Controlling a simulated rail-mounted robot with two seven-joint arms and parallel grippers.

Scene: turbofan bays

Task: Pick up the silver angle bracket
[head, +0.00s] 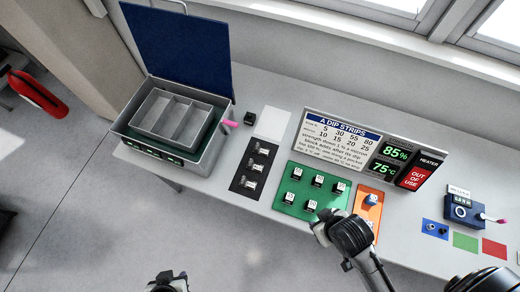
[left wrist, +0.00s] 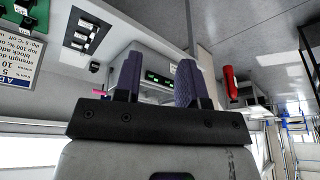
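Several small silver pieces (head: 256,167) sit in a column on a black mat (head: 239,183) on the bench. They are too small to tell which, if any, is the silver angle bracket. The mat also shows in the left wrist view (left wrist: 101,21). My left gripper (head: 168,278) is at the bottom edge of the head view, well away from the bench. In the left wrist view its two purple fingers (left wrist: 157,80) are apart with nothing between them. My right arm reaches over the bench front near the green mat; its fingertips cannot be made out.
A green mat (head: 304,212) with labelled blocks, an orange mat (head: 372,199) and a sign (head: 340,135) lie rightward. A fire extinguisher (head: 36,94) is far left.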

